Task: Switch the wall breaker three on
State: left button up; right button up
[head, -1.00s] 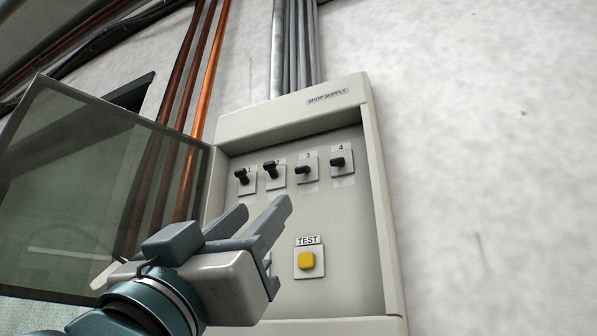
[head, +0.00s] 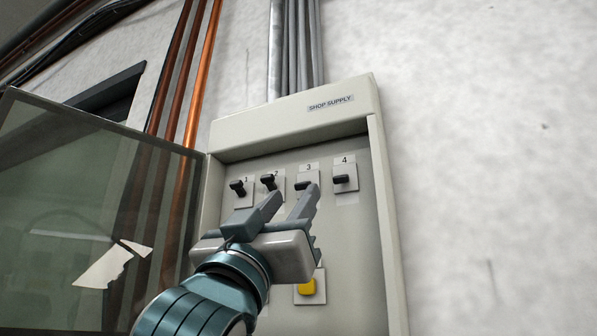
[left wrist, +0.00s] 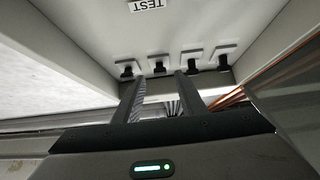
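Breaker three (head: 303,186) is a small black lever on a light plate marked 3, in the upper row of an open wall cabinet labelled SHOP SUPPLY. My left gripper (head: 292,196) is open and empty, with its fingertips just below and beside this lever. One finger covers part of its plate. In the left wrist view, which is upside down, lever three (left wrist: 159,67) shows between the two finger lines, past the tips of my left gripper (left wrist: 160,80). Whether the fingers touch it I cannot tell. My right gripper is not in view.
Breakers one (head: 237,187) and two (head: 268,181) sit left of it, breaker four (head: 342,179) right. A yellow button (head: 307,288) is below, partly hidden by my gripper. The cabinet's glass door (head: 70,200) hangs open leftward. The cabinet's right wall (head: 388,220) bounds the recess.

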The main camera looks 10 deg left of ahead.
aim_at(301, 187)
pick_arm(q)
jog(key=shift+p+x, duration=1.05)
jog(key=shift+x, duration=1.1)
grip_shut()
